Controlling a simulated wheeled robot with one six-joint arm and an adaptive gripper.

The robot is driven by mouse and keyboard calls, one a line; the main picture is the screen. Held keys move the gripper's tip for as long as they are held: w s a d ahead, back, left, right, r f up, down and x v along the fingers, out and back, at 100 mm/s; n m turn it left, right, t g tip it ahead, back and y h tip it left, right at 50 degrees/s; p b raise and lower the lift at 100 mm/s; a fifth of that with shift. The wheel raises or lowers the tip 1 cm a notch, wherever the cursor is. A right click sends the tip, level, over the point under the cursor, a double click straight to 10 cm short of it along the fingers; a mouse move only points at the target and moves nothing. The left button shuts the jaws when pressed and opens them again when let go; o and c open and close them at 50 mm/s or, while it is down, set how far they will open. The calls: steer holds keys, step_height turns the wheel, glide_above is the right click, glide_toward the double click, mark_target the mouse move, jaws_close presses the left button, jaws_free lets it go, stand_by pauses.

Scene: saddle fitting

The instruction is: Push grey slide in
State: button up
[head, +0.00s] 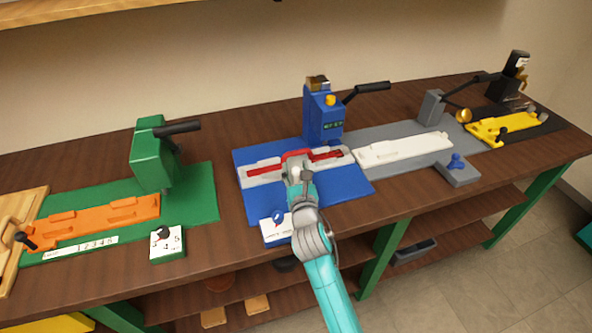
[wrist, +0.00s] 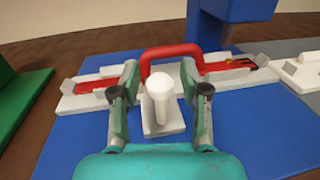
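At the blue station, a light grey slide (wrist: 95,102) with a red strip in its channel lies across the blue base plate (wrist: 255,135). It also shows in the head view (head: 262,176). A red arched handle (wrist: 185,50) stands over its middle. A pale upright knob (wrist: 160,98) on a small light block is on the near side. My gripper (wrist: 162,92) is open, one finger on each side of the knob, with visible gaps. In the head view my gripper (head: 298,172) hides the middle of the slide. Contact with the slide cannot be told.
A blue press (head: 323,115) with a black lever stands behind the slide. A grey station with a long white piece (head: 405,149) is to the right, then a yellow piece (head: 500,128). A green station with an orange piece (head: 95,221) is left. A card with a blue knob (head: 279,225) lies near my arm.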

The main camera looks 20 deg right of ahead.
jaws_close()
steer(key=shift+w, duration=0.1)
steer(key=shift+w, duration=1.35)
steer(key=shift+r, duration=0.1)
steer(key=shift+o, duration=1.6)
jaws_free()
steer(key=shift+w, duration=0.1)
